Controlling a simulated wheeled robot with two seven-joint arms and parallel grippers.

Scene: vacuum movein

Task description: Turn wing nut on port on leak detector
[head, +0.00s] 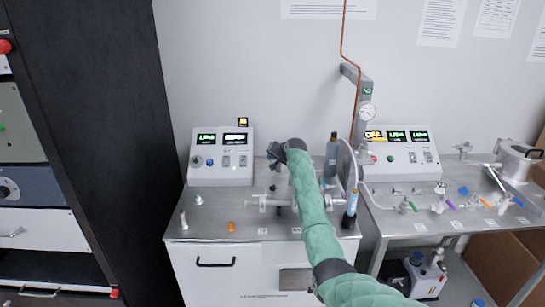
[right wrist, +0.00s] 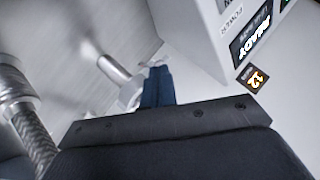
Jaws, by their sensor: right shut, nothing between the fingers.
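The white box with green displays (head: 222,172), which looks like the leak detector, stands on the left metal bench. It also shows at the upper right of the right wrist view (right wrist: 210,30). My right gripper (head: 274,156) is just right of this box, partly hidden by my wrist. In the right wrist view its blue fingers (right wrist: 157,82) are shut and empty. Their tips are close to a small pale fitting, perhaps the wing nut (right wrist: 157,64), beside a metal port (right wrist: 115,72). I cannot tell whether they touch. My left gripper is not in view.
Metal pipe fittings (head: 268,201) and dark cylinders (head: 331,158) are around my right arm. A braided hose (right wrist: 35,135) is at the left of the wrist view. A second control box (head: 400,155) and several coloured valves are on the right bench. The left bench's front is mostly clear.

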